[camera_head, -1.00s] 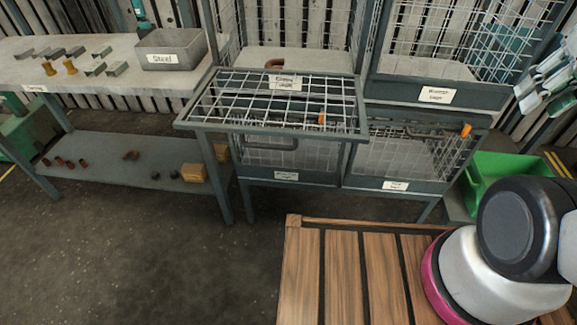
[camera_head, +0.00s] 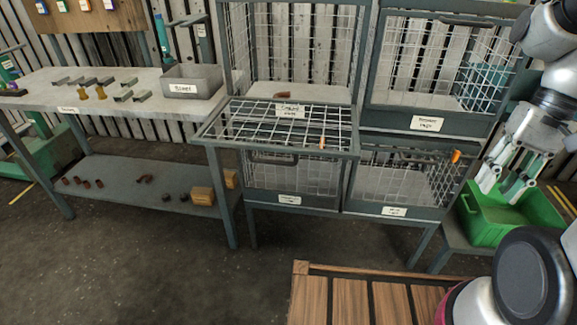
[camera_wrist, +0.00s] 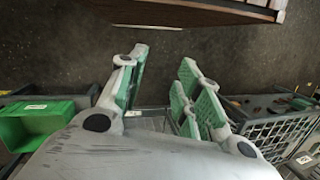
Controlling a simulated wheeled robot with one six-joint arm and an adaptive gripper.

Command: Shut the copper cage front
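The copper cage front (camera_head: 276,125) is a grey-framed wire mesh panel in the head view. It is folded down and sticks out nearly level from the upper left cage, with its label near the cage edge. The copper cage (camera_head: 297,45) behind it stands open, with a small brownish piece inside. An orange tab shows on the panel's right side. My gripper (camera_head: 503,187) is far to the right of the panel, pointing down above a green bin. Its green-and-white fingers are spread and empty, also in the wrist view (camera_wrist: 163,65).
Another wire cage (camera_head: 424,123) stands right of the copper cage, with further cages below. A workbench (camera_head: 120,112) with a steel tray is at left. The green bin (camera_head: 500,230) is at right. A slatted wooden top (camera_head: 350,302) is in front; open floor lies left of it.

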